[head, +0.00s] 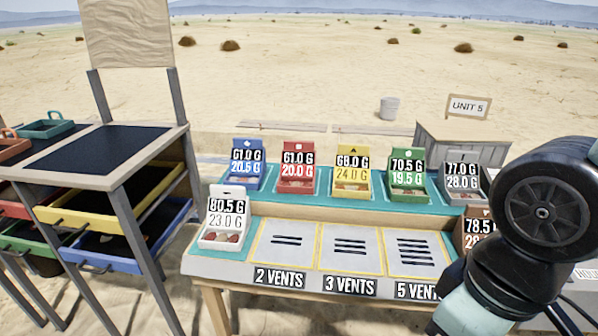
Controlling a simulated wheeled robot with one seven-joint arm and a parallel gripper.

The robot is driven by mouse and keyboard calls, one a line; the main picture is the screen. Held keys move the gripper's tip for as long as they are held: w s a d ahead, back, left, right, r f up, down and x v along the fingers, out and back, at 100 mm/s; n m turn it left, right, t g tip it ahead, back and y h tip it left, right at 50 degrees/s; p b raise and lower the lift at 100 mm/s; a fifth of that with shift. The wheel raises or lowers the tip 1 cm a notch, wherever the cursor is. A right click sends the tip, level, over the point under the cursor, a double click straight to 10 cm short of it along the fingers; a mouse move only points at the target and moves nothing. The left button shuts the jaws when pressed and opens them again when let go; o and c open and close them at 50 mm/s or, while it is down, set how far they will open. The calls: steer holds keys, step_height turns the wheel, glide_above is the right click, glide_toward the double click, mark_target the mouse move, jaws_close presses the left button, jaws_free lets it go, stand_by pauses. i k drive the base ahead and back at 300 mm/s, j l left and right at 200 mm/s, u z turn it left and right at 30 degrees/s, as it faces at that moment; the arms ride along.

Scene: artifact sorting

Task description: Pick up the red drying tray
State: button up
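A small red tray (298,182) with a card reading 61.0 G and 20.0 G stands upright in the back row on the teal-edged sorting table (215,266). It sits between a blue tray (248,182) and a yellow tray (352,184). A red drawer-like tray (12,208) also shows in the rack at the far left, partly cut off by the picture edge. Part of my arm fills the right side, but my gripper is not visible.
A green tray (407,192), a grey tray (461,199) and a white tray (223,236) stand on the same table. My arm partly hides a brown tray (470,242). Three vent panels lie empty in front. A dark-topped rack (105,181) stands left.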

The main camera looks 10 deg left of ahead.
mark_target(298, 162)
steer(key=i+j+u, duration=0.25)
steer(key=i+j, duration=0.15)
steer(key=i+j+u, duration=0.55)
steer(key=i, duration=0.45)
steer(key=j, duration=0.1)
